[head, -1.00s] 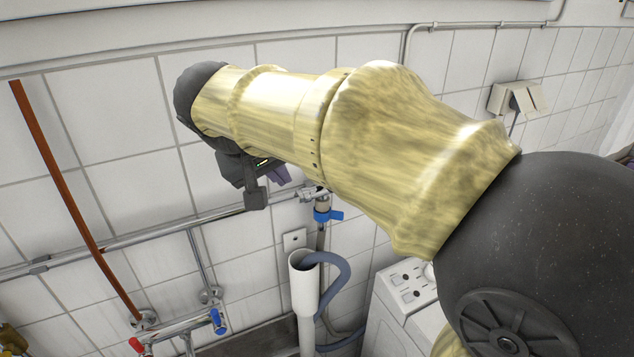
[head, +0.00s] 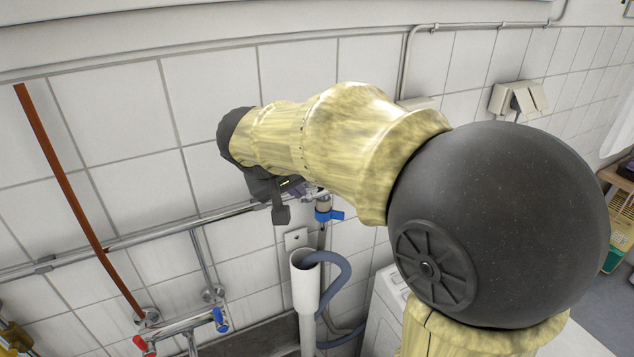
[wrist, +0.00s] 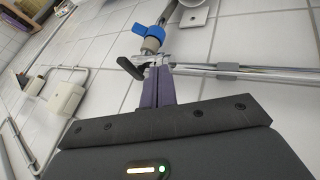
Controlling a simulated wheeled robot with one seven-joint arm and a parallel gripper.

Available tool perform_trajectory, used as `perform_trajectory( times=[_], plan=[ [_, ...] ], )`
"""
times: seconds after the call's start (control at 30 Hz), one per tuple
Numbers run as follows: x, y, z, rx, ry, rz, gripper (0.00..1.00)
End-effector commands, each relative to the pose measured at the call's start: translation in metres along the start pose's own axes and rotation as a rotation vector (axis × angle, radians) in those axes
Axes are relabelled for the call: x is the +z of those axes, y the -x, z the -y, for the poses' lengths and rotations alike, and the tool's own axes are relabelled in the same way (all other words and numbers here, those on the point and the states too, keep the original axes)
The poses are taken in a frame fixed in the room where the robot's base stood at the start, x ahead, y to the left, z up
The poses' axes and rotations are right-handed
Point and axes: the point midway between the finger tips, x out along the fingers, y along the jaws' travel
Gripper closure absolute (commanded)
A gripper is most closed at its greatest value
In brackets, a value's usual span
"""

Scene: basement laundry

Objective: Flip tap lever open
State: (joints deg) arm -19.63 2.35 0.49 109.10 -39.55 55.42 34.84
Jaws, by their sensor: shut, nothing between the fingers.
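The tap is a small metal fitting on the wall pipe with a blue lever (head: 329,215) below it in the head view. In the wrist view the blue lever (wrist: 148,31) is beyond my fingertips, on the same fitting. A short black lever-like piece (wrist: 130,68) sticks out to the left of the fitting there, close beside the fingertips. My gripper (wrist: 160,70) is shut and empty, its purple fingers together, right at the fitting; I cannot tell if they touch it. In the head view my gripper (head: 305,188) is partly hidden under my arm.
A chrome pipe (head: 150,233) runs along the tiled wall. Below stand a white standpipe (head: 305,285) with a grey hose (head: 340,275) and a white appliance (head: 378,320). A mixer tap (head: 185,326) is at lower left. Sockets (head: 518,98) are at right.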

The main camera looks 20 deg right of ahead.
Motion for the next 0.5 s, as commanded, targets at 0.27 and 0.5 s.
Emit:
perform_trajectory(
  times=[0.27, 0.5],
  plan=[
    [-0.001, -0.028, -0.026, 0.000, 0.000, 0.001, 1.00],
    [-0.001, -0.035, -0.033, -0.003, 0.004, -0.003, 1.00]
  ],
)
